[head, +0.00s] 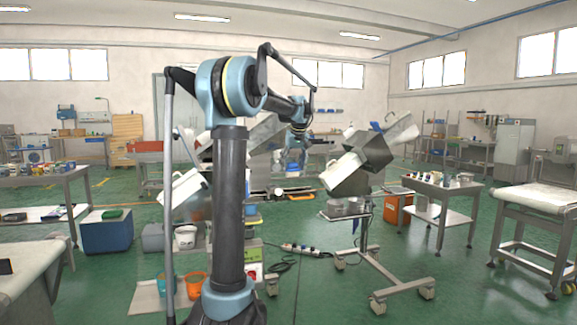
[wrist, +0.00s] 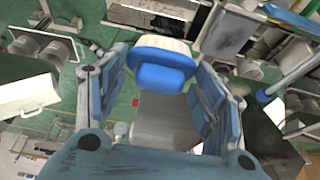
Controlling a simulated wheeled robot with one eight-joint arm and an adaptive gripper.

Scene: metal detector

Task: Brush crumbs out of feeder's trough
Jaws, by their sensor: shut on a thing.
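My gripper (wrist: 160,82) has its blue fingers shut on a brush, seen in the wrist view. The brush (wrist: 158,62) has a blue body and a cream, bristle-like far edge. In the head view my gripper (head: 294,158) is small and partly behind my arm, left of the grey tilted machine; the brush cannot be made out there. In the wrist view a long grey metal channel (wrist: 112,13), which looks like the feeder's trough, lies beyond the brush with dark specks along it. The brush appears apart from it, but the depth is hard to judge.
A tilted grey box machine (head: 362,160) stands on a wheeled frame (head: 385,282) right of my arm. A small table with items (head: 440,190) and a conveyor (head: 545,196) stand farther right. A blue box (head: 107,232) and buckets are at left. Green floor is open between them.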

